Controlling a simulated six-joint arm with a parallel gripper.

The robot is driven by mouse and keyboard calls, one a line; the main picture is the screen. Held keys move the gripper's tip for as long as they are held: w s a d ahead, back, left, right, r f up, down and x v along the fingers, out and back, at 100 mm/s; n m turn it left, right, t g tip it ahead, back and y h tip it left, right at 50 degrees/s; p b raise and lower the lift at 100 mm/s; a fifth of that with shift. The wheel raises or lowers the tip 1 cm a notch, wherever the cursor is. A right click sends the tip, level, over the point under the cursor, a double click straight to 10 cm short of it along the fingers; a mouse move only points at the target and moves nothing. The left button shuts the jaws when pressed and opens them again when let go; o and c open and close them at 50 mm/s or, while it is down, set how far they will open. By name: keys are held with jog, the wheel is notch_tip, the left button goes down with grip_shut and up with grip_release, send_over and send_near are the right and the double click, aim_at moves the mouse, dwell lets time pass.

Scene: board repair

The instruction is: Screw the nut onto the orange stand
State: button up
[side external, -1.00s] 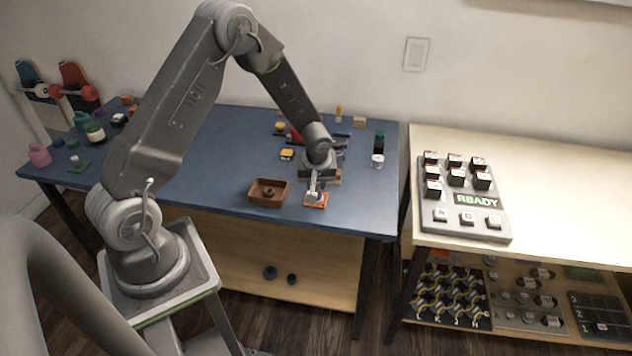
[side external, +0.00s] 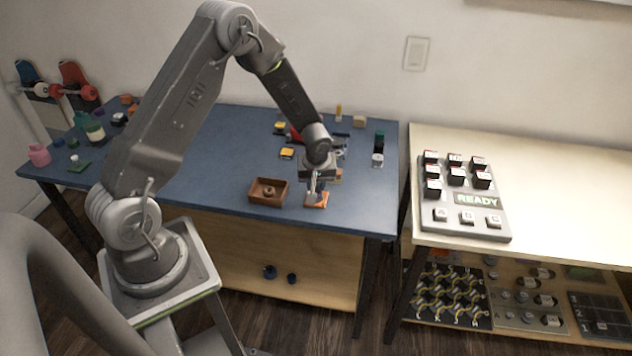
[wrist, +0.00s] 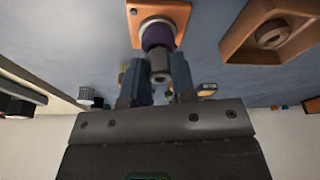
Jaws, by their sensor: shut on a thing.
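The orange stand (side external: 316,200) sits near the front edge of the blue table. In the wrist view its square orange base (wrist: 178,12) is at the top. A purple nut (wrist: 157,37) is right by the base, with a grey post (wrist: 160,67) showing between my fingers on the near side of it. The contact faces and how far the nut is threaded are hidden.
A brown tray (side external: 252,195) with a round part (side external: 268,190) in it stands just left of the stand. Small parts and a red tool (side external: 295,134) lie behind my gripper. A button panel (side external: 431,225) is on the right table. The table's left middle is clear.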

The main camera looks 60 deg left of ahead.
jog(key=o, duration=1)
jog(key=c, duration=1)
jog(key=shift+o, duration=0.2)
jog(key=m, duration=0.4)
jog(key=shift+t+h, duration=0.3)
jog(key=shift+w+m+t+h, duration=0.1)
jog(key=shift+m+t+h, duration=0.35)
jog(key=shift+m, duration=1.55)
jog(key=o, duration=0.8)
jog(key=shift+o, duration=0.2)
